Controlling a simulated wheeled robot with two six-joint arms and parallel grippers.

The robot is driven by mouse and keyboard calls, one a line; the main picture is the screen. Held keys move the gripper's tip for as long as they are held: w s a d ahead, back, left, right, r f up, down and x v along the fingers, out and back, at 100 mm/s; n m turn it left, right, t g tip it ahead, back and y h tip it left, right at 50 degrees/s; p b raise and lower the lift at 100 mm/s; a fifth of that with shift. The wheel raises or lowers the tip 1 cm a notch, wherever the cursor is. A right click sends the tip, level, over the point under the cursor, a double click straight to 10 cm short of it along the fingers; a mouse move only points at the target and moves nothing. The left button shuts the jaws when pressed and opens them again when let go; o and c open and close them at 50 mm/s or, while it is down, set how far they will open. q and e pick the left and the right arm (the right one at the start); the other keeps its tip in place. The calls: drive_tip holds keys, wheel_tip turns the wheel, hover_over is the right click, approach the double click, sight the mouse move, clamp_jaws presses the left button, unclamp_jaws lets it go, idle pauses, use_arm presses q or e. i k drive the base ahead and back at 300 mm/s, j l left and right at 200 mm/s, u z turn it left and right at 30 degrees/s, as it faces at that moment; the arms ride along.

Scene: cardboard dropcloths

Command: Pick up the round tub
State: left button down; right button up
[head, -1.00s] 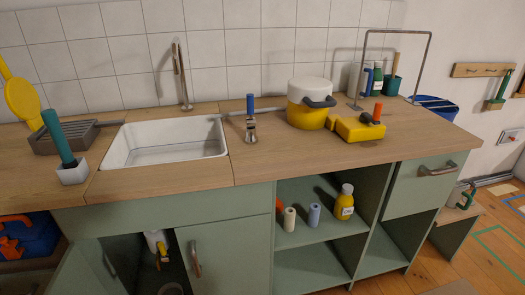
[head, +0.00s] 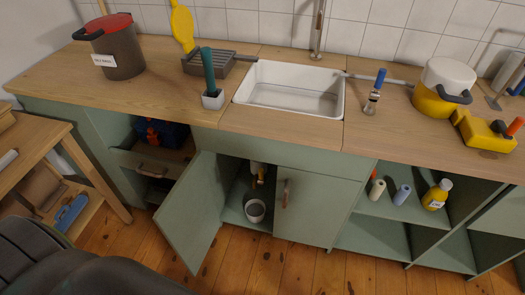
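A round yellow tub (head: 436,104) with a white top and a dark handle stands upright on the right part of the wooden counter. A round dark grey pot (head: 117,53) with a red lid, dark handles and a white label stands at the counter's left end. A small round grey-white bucket (head: 255,211) sits inside the open cupboard under the sink. I cannot tell for certain which of these is the round tub. Neither of my grippers shows in the head view.
A white sink (head: 290,88) is set in the counter (head: 160,100). An open green cupboard door (head: 189,215) juts out over the floor. A yellow tool (head: 484,130) lies beside the yellow tub. A wooden rack (head: 92,165) stands left; a dark ribbed shape (head: 60,262) fills the bottom left.

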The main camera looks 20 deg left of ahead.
sight(255, 209)
drive_tip(key=j+u, duration=0.1)
drive_tip(key=u, duration=0.7)
